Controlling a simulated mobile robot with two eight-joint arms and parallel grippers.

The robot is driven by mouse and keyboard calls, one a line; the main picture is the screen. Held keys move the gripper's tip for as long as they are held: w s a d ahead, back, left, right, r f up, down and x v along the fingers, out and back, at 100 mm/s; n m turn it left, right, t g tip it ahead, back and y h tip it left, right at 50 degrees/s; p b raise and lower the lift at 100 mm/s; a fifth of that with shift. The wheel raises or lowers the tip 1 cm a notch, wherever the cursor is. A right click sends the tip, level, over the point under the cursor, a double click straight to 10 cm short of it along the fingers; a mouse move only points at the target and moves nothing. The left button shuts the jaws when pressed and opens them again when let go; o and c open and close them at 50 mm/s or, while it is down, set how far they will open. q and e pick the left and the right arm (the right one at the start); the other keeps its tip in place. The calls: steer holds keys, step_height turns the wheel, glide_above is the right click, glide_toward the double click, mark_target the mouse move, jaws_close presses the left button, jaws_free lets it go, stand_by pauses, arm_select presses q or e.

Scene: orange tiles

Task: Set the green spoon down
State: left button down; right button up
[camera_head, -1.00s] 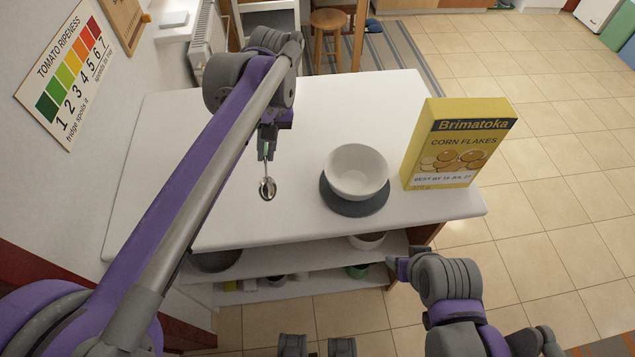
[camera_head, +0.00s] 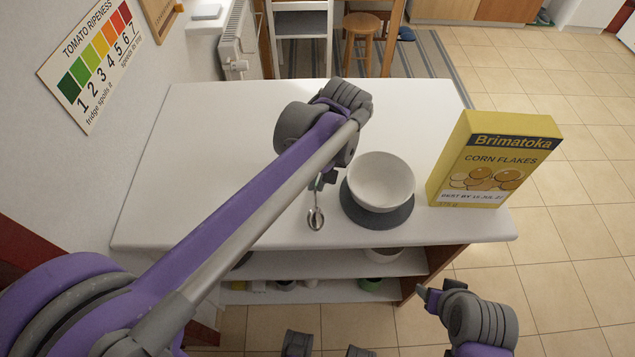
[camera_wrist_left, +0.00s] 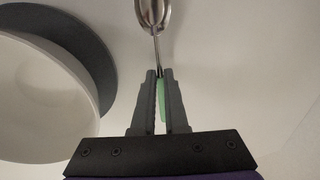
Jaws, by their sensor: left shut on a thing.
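The green spoon (camera_head: 316,216) has a silver bowl and a green handle. My left gripper (camera_head: 322,182) is shut on its handle, just left of the white bowl in the head view. In the left wrist view the green handle of the spoon (camera_wrist_left: 160,100) is between the two fingers of my left gripper (camera_wrist_left: 160,80), with the metal bowl of the spoon pointing away. I cannot tell whether the spoon touches the white counter (camera_head: 210,140). My right gripper (camera_head: 428,296) is low in front of the shelf unit; its fingers are too small to read.
A white bowl (camera_head: 381,180) stands on a dark grey round mat (camera_head: 372,218); both also show at left in the left wrist view. A yellow corn flakes box (camera_head: 495,160) stands at the counter's right end. The counter's left part is clear.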

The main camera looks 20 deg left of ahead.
arm_select(q)
steer(key=shift+f, duration=0.4)
steer(key=shift+f, duration=0.15)
steer(key=c, duration=0.9)
jaws_free()
steer(key=shift+c, duration=0.2)
steer(key=shift+d+r, duration=0.1)
steer(key=shift+r, duration=0.2)
step_height(320, 180, up, 12)
steer(key=d+p, duration=0.1)
steer(key=d, duration=0.1)
steer(key=shift+w+f, duration=0.25)
steer(key=shift+w, duration=0.05)
